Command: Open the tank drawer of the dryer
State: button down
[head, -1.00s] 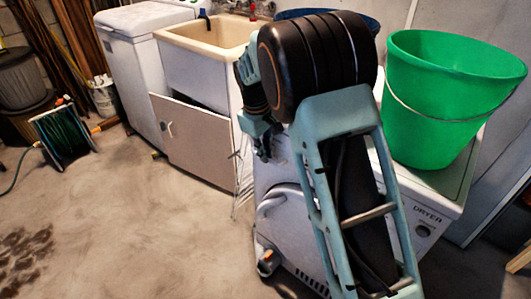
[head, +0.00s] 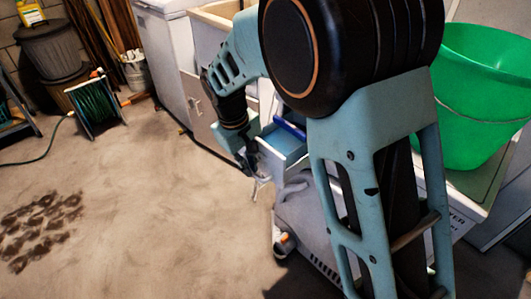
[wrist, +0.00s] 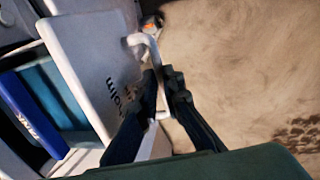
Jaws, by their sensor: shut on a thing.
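The dryer (head: 312,222) is white and stands low, mostly behind my arm in the head view. Its tank drawer (head: 284,144) is pulled out and shows a light blue inside with a darker blue part. In the wrist view the drawer front (wrist: 92,62) is white with dark lettering, and a white bar handle (wrist: 149,42) stands out from it. My gripper (wrist: 163,78) is shut on the handle, its dark fingers on either side of the bar. In the head view my gripper (head: 256,178) is at the drawer's front, and the fingertips are hard to make out.
A green bucket (head: 483,95) stands on top of the dryer. A sink cabinet (head: 200,110) and a white chest (head: 165,55) stand behind. A hose reel (head: 95,105) is at the left. The concrete floor (head: 150,200) in front is open, with a dark stain.

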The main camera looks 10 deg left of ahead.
jog(key=shift+s+a, duration=1.1)
jog(key=shift+s, duration=0.3)
jog(key=c, duration=2.3)
grip_release()
jog(key=r, duration=0.4)
jog(key=s+a+r, duration=0.1)
jog(key=r, duration=0.6)
jog(key=shift+s+a+r, duration=0.15)
jog(key=shift+s+r, duration=0.2)
jog(key=shift+r, duration=0.05)
